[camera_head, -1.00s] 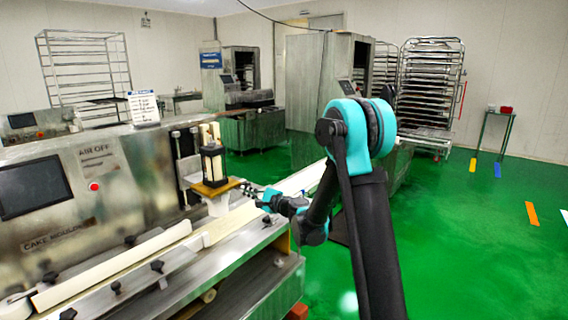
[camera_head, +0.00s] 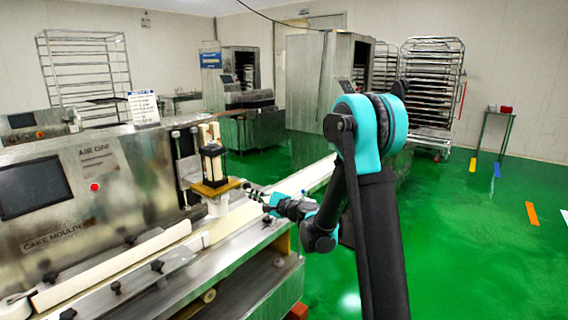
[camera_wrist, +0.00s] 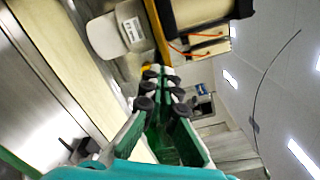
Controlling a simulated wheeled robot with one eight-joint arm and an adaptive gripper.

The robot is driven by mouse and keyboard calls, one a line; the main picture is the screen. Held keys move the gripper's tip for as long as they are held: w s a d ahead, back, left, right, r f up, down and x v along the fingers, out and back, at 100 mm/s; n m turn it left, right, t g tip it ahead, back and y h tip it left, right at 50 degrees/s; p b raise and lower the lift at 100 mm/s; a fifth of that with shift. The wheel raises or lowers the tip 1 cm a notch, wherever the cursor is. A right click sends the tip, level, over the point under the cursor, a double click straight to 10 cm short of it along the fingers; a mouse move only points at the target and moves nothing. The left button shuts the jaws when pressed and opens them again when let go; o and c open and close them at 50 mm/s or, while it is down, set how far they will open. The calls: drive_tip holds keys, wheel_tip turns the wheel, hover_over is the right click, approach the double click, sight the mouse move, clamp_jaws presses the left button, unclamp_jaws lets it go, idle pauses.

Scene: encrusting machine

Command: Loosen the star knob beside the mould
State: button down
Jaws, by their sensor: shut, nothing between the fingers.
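The mould (camera_head: 212,166), a black-framed block with cream parts, stands upright on a yellow-brown plate (camera_head: 229,185) at the machine. In the wrist view its dark body (camera_wrist: 205,10) shows at the top. A small black knob (camera_head: 267,219) is on the machine's edge, below and right of the mould. A black knob (camera_wrist: 78,150) also shows at lower left in the wrist view; I cannot tell if it is the same one. My gripper (camera_head: 250,190) is shut and empty, just right of the plate; its fingers (camera_wrist: 161,85) fill the middle of the wrist view.
Several other black knobs, one of them nearer the front (camera_head: 157,266), line the machine bed beside the cream belt (camera_head: 120,262). A control panel (camera_head: 36,187) with a red button (camera_head: 94,187) is on the left.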

sight(246, 186)
drive_tip(key=shift+v, duration=1.05)
drive_tip(key=w+a+r, duration=0.2)
drive_tip(key=w+a, duration=0.1)
drive_tip(key=w, duration=0.2)
drive_tip(key=shift+a, duration=0.3)
drive_tip(key=shift+s+a+f, duration=0.2)
drive_tip(key=shift+a+f, duration=0.05)
drive_tip(key=shift+f, duration=0.3)
idle(0.8)
drive_tip(key=shift+f, duration=0.35)
drive_tip(key=shift+s+f, duration=0.1)
drive_tip(key=shift+f, duration=0.05)
drive_tip(key=shift+s+a, duration=0.1)
drive_tip(key=shift+a, duration=0.1)
